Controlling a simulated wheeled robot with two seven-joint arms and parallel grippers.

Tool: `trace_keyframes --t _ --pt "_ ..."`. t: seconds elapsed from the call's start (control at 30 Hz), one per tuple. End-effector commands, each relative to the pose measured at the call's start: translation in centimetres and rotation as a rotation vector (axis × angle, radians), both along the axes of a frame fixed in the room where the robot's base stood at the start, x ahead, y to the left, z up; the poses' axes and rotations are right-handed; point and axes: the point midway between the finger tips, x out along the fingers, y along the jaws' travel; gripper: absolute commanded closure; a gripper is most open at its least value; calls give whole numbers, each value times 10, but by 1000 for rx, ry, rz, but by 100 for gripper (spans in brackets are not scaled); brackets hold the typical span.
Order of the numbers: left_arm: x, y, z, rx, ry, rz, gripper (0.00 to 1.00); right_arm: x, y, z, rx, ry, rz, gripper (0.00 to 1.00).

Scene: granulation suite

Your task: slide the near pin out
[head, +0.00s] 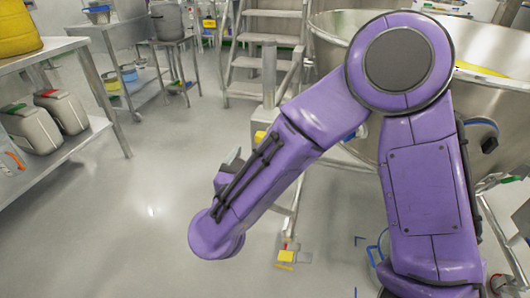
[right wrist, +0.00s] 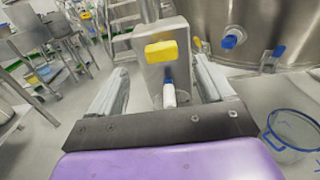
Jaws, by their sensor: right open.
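In the right wrist view, my right gripper (right wrist: 160,66) is open, with one finger on each side of a grey metal block. A white pin with a blue collar (right wrist: 169,95) stands out from the block's near face, between the fingers and apart from both. A yellow knob (right wrist: 161,50) sits on the block above it. I cannot tell which of these is the near pin. In the head view, my purple right arm hides most of the gripper and block; a yellow piece (head: 260,137) shows beside the arm. My left gripper is in neither view.
A large steel vessel (head: 335,50) stands at the right, with blue-tipped fittings (right wrist: 232,38) on its wall. Steel steps (head: 262,55) stand behind. A steel rack (head: 90,140) with canisters is at the left. A blue-rimmed container (right wrist: 292,130) is low right. The left floor is clear.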

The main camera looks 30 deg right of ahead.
Motion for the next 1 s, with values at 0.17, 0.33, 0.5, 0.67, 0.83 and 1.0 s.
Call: trace_keyframes --t 0.17,0.33,0.5,0.67,0.83,1.0 --pt "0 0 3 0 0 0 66 23 -29 2 2 3 -5 19" --pt "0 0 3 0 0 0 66 47 -57 1 -1 4 -2 19" --pt "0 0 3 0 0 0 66 61 -72 1 -2 6 0 19" --pt "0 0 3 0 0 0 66 64 -75 1 -4 7 2 19" --pt "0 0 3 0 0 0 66 64 -75 1 -5 7 2 29" --pt "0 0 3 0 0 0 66 64 -75 1 -5 7 2 84"
